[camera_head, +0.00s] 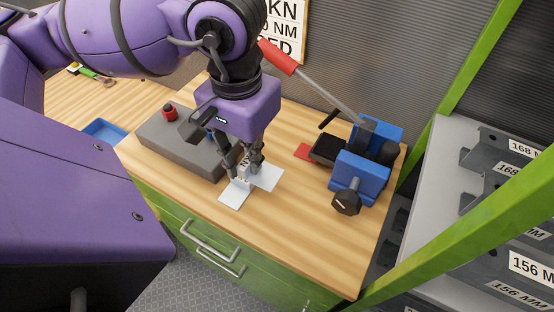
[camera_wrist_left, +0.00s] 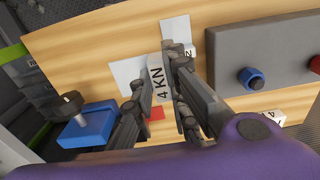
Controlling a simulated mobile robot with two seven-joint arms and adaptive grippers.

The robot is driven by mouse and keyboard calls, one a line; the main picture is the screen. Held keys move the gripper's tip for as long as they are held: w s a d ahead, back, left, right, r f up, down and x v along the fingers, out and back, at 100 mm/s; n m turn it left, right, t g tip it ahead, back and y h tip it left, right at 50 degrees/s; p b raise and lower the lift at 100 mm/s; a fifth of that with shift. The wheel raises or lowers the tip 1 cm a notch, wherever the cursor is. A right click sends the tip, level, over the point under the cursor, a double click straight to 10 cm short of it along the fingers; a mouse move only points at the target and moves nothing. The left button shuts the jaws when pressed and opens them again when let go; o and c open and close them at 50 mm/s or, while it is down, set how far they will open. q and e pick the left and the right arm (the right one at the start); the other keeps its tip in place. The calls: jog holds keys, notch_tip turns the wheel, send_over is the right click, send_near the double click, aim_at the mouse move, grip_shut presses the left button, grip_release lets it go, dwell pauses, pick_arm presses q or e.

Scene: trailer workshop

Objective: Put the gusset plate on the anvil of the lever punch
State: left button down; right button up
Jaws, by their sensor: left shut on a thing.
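My left gripper (camera_head: 243,170) points down at the front of the bench, its fingers shut on the gusset plate, a pale piece with an upright face marked "4 KN" (camera_wrist_left: 158,82). A pale flat plate (camera_head: 267,177) shows right of the fingers and another (camera_head: 235,193) in front. The fingers hide how these pale parts join and whether they touch the bench. The blue lever punch (camera_head: 362,175) stands to the right, with a red-handled lever (camera_head: 278,57) raised up-left and a dark block (camera_head: 327,149), seemingly its anvil area, on its left side. My right gripper is out of view.
A grey block (camera_head: 165,142) with a red knob (camera_head: 170,112) stands left of the gripper. A blue tray (camera_head: 104,131) lies further left. A green post (camera_head: 470,180) and grey shelves are on the right. The wooden bench (camera_head: 295,215) is clear between gripper and punch.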

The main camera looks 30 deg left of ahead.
pick_arm(q)
jog(key=w+f, duration=0.2)
jog(key=w, duration=0.1)
jog(key=w+f, duration=0.2)
jog(key=f, duration=0.1)
jog(key=shift+w+d+f, duration=0.1)
jog(key=shift+w+f, duration=0.1)
jog(key=shift+w, duration=0.2)
jog(key=shift+w+f, duration=0.4)
jog(key=shift+f, duration=0.1)
jog(key=shift+w+f+p, duration=0.2)
jog(key=shift+f+p, duration=0.1)
jog(key=shift+f, duration=1.45)
jog(key=shift+f, duration=0.25)
jog(key=c, duration=1.7)
grip_release()
jog(key=shift+r, duration=0.1)
jog(key=shift+c, duration=0.2)
